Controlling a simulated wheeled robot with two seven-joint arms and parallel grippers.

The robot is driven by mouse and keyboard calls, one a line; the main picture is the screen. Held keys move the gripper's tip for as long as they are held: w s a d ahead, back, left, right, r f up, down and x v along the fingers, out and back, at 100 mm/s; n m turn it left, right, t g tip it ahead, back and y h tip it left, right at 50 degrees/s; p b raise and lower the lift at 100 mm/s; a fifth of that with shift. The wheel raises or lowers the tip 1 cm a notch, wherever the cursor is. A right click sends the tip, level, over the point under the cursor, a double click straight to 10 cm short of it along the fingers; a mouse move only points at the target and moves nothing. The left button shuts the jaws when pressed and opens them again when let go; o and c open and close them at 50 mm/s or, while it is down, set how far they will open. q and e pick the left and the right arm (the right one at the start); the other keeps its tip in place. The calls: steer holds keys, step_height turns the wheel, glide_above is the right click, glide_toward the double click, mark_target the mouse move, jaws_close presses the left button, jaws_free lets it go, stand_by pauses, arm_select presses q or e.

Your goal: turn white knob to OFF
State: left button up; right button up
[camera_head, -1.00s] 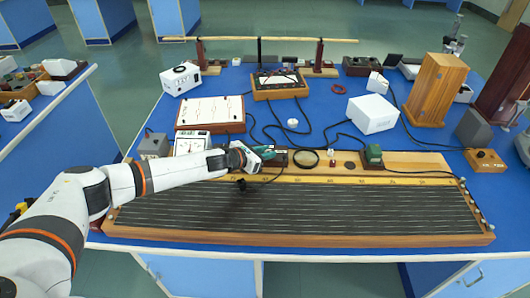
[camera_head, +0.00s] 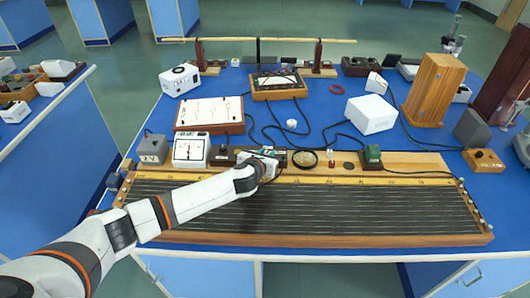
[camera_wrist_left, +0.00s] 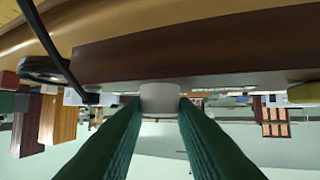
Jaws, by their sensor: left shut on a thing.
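The white knob (camera_wrist_left: 160,98) shows in the left wrist view, at the side of a dark brown wooden block (camera_wrist_left: 200,45). My left gripper (camera_wrist_left: 159,108) is shut on it, with a green finger at each side. In the head view my left gripper (camera_head: 267,155) is at the dark block (camera_head: 225,157) behind the long stringed board. The gripper hides the knob there. I cannot read any OFF mark or the knob's setting.
The long stringed board (camera_head: 300,208) lies in front, below my arm. A white meter (camera_head: 190,150) and a grey box (camera_head: 153,147) stand to the left. Black cables (camera_head: 265,130) run behind.

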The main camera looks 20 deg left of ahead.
arm_select(q)
steer(key=n+y, duration=0.1)
steer(key=y, duration=0.1)
steer(key=n+y+p, duration=0.1)
steer(key=n, duration=0.1)
steer(key=shift+d+g+y, duration=0.35)
steer(key=shift+g+y, duration=0.05)
steer(key=shift+n+g+y+p, duration=0.3)
steer(key=shift+n+g+y, duration=0.1)
steer(key=shift+n+y, duration=0.85)
steer(key=shift+n, duration=0.25)
steer(key=o, duration=1)
steer(key=shift+w, duration=0.1)
steer(key=v, duration=1.2)
steer(key=shift+d, duration=0.25)
steer(key=shift+f, duration=0.15)
